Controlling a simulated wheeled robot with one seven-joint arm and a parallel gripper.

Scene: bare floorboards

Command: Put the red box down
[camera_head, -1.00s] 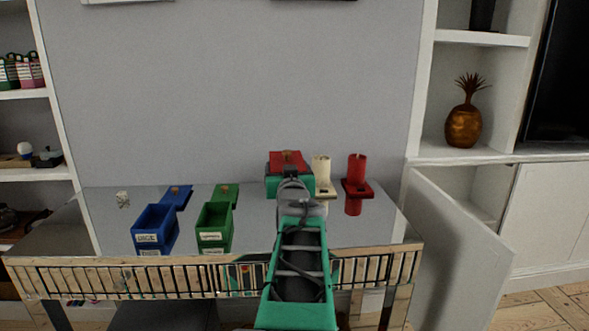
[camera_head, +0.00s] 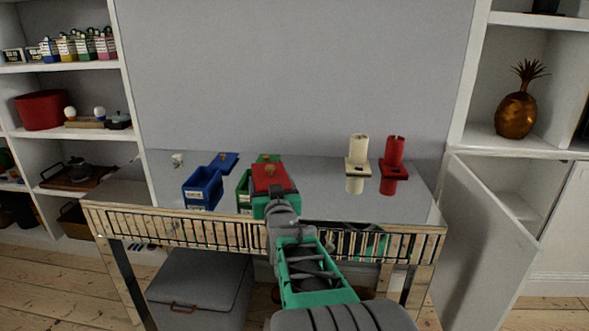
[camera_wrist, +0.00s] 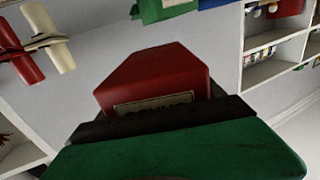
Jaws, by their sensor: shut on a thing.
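The red box (camera_head: 268,176) is held by my gripper (camera_head: 275,195) above the mirrored table (camera_head: 330,190), a little right of its middle-left. In the camera_wrist view the red box (camera_wrist: 155,75) shows a pale label, partly hidden behind the dark and green gripper parts (camera_wrist: 165,120). A small brownish knob shows on its top in the camera_head view. My gripper is shut on it. The red box overlaps the green box (camera_head: 243,190) in the picture; I cannot tell the exact gap between them.
A blue box (camera_head: 203,187) stands left of the green one, with a blue lid (camera_head: 228,160) and a green lid (camera_head: 267,158) behind. Bare tabletop lies between. An open cabinet door (camera_head: 490,220) is at right.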

